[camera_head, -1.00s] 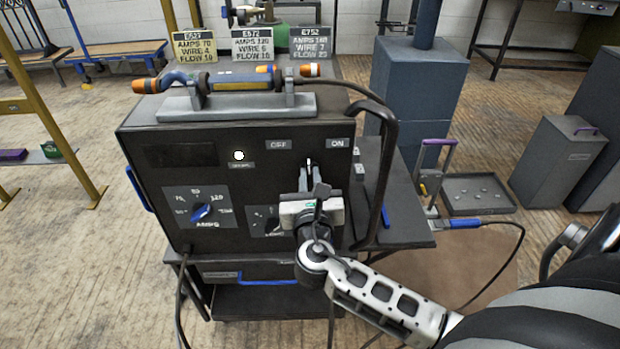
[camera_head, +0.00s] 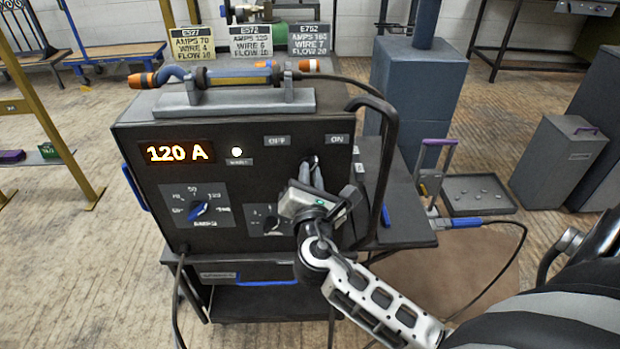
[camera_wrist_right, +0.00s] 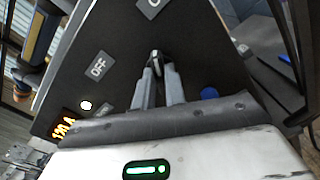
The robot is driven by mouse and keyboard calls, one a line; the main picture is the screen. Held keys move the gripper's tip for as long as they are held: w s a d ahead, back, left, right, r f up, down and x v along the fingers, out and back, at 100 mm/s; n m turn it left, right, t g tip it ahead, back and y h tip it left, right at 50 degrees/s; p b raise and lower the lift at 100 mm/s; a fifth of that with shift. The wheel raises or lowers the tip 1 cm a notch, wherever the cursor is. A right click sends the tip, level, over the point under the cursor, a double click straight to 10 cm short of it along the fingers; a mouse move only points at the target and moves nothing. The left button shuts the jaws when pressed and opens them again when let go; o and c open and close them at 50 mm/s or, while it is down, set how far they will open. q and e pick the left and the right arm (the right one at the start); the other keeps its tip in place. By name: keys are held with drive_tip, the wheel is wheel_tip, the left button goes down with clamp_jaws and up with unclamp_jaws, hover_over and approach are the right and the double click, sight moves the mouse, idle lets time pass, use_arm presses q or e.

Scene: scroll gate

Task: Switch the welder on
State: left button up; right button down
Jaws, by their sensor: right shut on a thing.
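The welder (camera_head: 140,137) is a dark box on a cart, and its front panel faces me. Its display (camera_head: 180,152) is lit and reads "120 A". A white round lamp (camera_head: 236,152) is beside the display. The power switch (camera_wrist_right: 155,57) is a small lever between the OFF label (camera_head: 277,141) and the ON label (camera_head: 336,139); in the head view it is mostly hidden by my fingers. My right gripper (camera_head: 311,166) is shut on the switch lever, tilted in the head view; the wrist view shows both fingertips (camera_wrist_right: 157,70) around it. My left gripper is not in view.
A torch (camera_head: 235,75) lies on the rack on top of the welder. A black curved handle (camera_head: 388,150) stands just right of my right gripper. A blue AMPS knob (camera_head: 198,209) and a second dial (camera_head: 271,223) are on the panel. Three cards (camera_head: 250,42) stand behind.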

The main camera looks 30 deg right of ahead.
drive_tip(key=shift+f+m+b, duration=0.1)
drive_tip(key=shift+m+b, duration=0.2)
drive_tip(key=shift+m, duration=0.6)
drive_tip(key=c, duration=1.5)
unclamp_jaws()
drive_tip(key=shift+o, duration=0.2)
